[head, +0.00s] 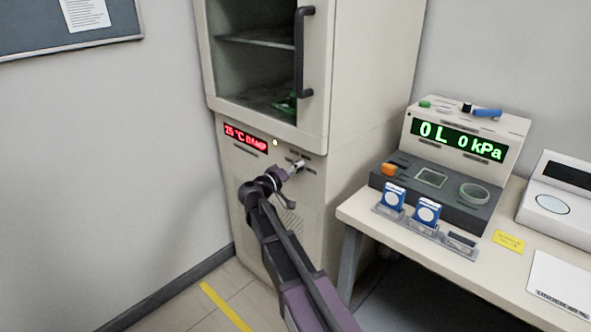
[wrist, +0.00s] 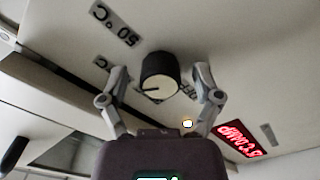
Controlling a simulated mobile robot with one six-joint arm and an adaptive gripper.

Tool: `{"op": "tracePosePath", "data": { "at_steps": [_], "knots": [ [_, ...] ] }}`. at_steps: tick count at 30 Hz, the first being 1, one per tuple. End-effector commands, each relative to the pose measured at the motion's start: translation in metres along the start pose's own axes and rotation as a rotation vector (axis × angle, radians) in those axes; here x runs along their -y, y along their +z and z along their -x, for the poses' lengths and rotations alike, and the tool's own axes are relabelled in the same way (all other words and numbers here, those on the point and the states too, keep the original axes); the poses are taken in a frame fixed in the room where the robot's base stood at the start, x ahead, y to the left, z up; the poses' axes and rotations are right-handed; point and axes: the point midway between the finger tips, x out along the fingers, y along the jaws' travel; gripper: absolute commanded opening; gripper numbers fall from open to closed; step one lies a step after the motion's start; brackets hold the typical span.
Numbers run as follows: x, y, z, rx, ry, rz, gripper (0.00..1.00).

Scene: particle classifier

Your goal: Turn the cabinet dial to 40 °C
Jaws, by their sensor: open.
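The cabinet (head: 365,75) is tall and cream, and its red display (head: 246,138) reads 25 °C DAMP; the display also shows in the wrist view (wrist: 237,139). The dark round dial (wrist: 160,74) has a white pointer line toward the left in the wrist view. A 50 °C label (wrist: 117,24) lies above left of it; other labels are partly hidden by the fingers. My gripper (wrist: 160,82) is open, with one finger on each side of the dial. I cannot tell whether they touch it. In the head view my gripper (head: 291,172) is at the panel and mostly hides the dial.
The cabinet's glass door with a dark handle (head: 302,50) is above. A lit lamp (head: 275,142) is beside the display. To the right, a table (head: 352,212) bears a console (head: 462,140) reading 0 L, 0 kPa. The floor left of my arm is clear.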

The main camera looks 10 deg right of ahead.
Motion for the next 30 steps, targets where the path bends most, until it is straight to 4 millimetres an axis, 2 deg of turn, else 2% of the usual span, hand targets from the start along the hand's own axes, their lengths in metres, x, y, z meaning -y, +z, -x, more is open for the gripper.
{"op": "tracePosePath", "data": {
  "at_steps": [11,30],
  "knots": [
    [0.000,0.000,0.013,-0.001,-0.002,0.000,0.82],
    [-0.001,0.000,0.101,0.000,-0.002,0.000,0.82]
  ]
}}
